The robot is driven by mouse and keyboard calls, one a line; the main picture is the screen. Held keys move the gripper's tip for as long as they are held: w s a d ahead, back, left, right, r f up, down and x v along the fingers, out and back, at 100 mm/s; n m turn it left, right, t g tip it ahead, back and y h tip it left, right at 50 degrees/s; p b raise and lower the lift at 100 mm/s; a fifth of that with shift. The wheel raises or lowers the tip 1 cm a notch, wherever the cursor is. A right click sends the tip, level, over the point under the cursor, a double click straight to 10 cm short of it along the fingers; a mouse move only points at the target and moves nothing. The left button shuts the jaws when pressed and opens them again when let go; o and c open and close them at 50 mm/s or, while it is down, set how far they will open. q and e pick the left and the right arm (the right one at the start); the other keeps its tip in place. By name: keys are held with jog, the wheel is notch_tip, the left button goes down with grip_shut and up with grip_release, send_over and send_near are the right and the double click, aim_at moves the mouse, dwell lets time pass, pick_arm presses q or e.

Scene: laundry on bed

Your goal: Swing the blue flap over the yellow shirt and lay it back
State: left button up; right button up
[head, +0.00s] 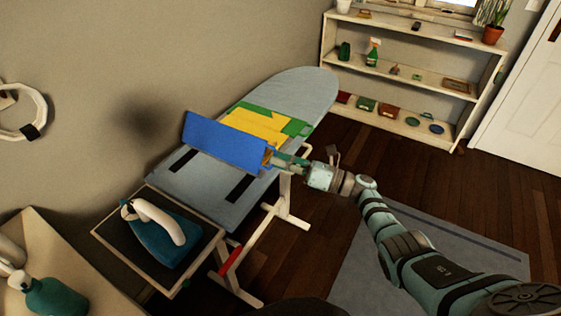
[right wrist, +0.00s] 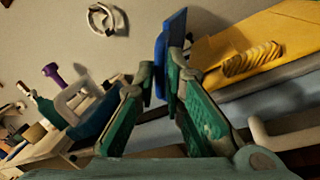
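The blue flap (head: 220,142) stands raised and tilted across the ironing board, in front of the yellow shirt (head: 258,124). The shirt lies on a green folding panel (head: 297,127), and its near part is hidden behind the flap. My right gripper (head: 272,160) is at the flap's right edge. The yellow shirt (right wrist: 270,38) lies to the right of the fingers there. My left gripper is not in view.
The grey-blue ironing board (head: 312,88) carries the folder. An iron (head: 160,230) rests on a stand at the board's near left end. A shelf (head: 415,75) stands at the back, and a side table (head: 45,245) at the left. The dark floor right of the board is open.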

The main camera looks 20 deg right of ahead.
jog(key=shift+o, duration=1.4)
jog(key=v, duration=1.2)
jog(key=shift+d, duration=0.1)
